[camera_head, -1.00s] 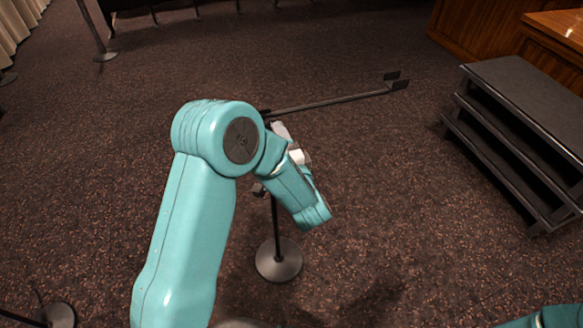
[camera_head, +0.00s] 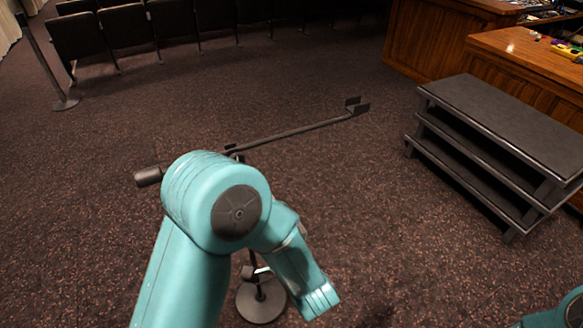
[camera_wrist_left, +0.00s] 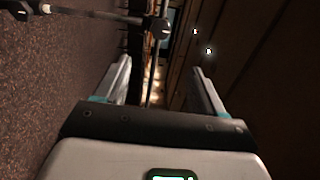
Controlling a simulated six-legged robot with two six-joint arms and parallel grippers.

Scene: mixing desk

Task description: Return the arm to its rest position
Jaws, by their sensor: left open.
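My left arm (camera_head: 215,205) is teal and bent at the elbow in the head view, its forearm pointing down to the right. Its gripper is hidden there. In the left wrist view my left gripper (camera_wrist_left: 162,78) shows two pale fingers spread apart, with nothing between them at close range. A dark stand with a long boom (camera_head: 300,130) is behind the arm in the head view. Its round base (camera_head: 262,302) is partly below the forearm. In the wrist view a dark rod and joint (camera_wrist_left: 150,27) lie beyond the fingertips. I cannot tell whether anything touches.
Dark steps (camera_head: 505,125) stand at the right, before a wooden desk (camera_head: 535,70). A row of chairs (camera_head: 150,25) and a post (camera_head: 62,100) are at the back left. Open carpet lies between. A teal part of me (camera_head: 560,312) shows at the lower right.

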